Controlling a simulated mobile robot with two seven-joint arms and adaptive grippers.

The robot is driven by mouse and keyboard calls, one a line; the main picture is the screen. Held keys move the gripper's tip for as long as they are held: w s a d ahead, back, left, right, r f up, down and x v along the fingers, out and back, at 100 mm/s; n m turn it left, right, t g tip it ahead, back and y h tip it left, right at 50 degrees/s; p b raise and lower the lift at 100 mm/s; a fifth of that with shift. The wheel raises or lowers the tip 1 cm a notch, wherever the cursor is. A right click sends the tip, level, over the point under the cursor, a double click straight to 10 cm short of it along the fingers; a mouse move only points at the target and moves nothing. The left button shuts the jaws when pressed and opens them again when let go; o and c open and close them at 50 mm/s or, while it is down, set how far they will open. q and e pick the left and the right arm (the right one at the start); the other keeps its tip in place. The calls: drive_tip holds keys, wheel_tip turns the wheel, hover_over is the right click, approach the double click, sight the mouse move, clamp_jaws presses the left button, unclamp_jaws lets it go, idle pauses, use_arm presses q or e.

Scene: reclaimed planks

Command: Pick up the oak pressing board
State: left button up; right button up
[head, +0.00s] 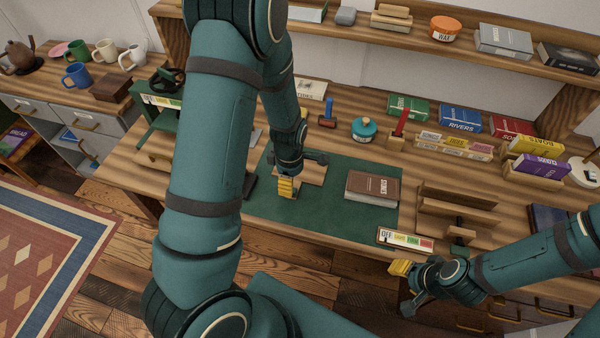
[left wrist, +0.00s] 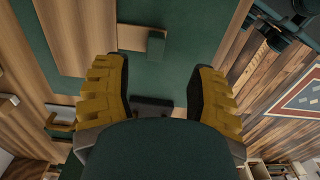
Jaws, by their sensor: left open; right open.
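The oak pressing board (head: 314,174), a flat light-brown wooden piece, lies on the green mat (head: 345,220), partly hidden behind my left gripper. My left gripper (head: 287,188) points down over the mat at the board's near left side, with yellow fingertips. In the left wrist view the open fingers (left wrist: 160,92) are spread with nothing held between them. The board (left wrist: 130,38) shows there beyond the fingertips, with a dark green block (left wrist: 156,46) at its edge. My right gripper (head: 405,285) is open and empty in front of the bench's front edge.
A brown book (head: 372,188) lies on the mat right of the board. A dark flat object (head: 249,187) lies left of my left gripper. A wooden stand (head: 455,203) and a labelled strip (head: 405,240) are further right. Bare mat lies in front.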

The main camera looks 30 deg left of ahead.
use_arm(q)
drive_tip(key=shift+w+a+f+b, duration=0.15)
drive_tip(key=shift+f+b, duration=0.15)
drive_tip(key=shift+f, duration=1.5)
drive_tip(key=shift+w+f+b, duration=0.1)
drive_tip(key=shift+f+b, duration=0.2)
drive_tip(key=shift+f, duration=1.45)
clamp_jaws()
